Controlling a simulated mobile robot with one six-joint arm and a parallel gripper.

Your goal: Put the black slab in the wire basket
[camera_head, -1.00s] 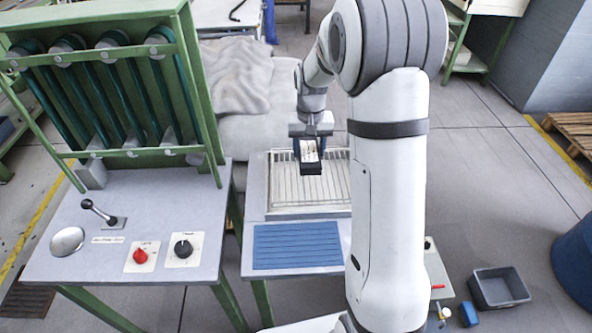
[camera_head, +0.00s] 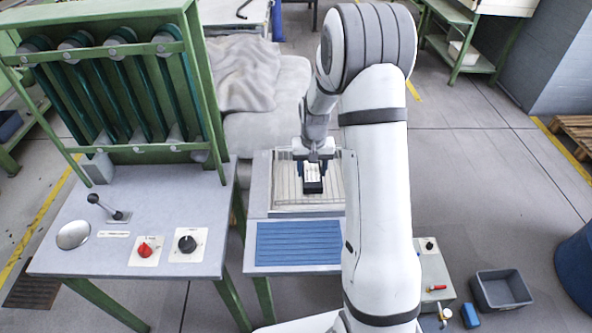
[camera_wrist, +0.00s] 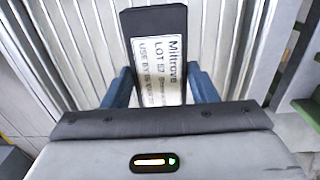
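The black slab (camera_wrist: 155,22) has a white printed label and stands between the two blue fingers of my gripper (camera_wrist: 162,88) in the wrist view. Both fingers appear to press on its sides. In the head view my gripper (camera_head: 313,165) points down with the slab (camera_head: 313,187) below it, over the middle of the wire basket (camera_head: 290,209). The basket is a shallow wire tray on the grey table, and its bars fill the wrist view's background. I cannot tell whether the slab touches the basket floor.
A blue ribbed mat (camera_head: 298,243) lies in front of the basket. A bench (camera_head: 130,255) with knobs and a lever, and a green extruder frame (camera_head: 110,80), stand to the left. A grey bin (camera_head: 502,290) sits on the floor at right.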

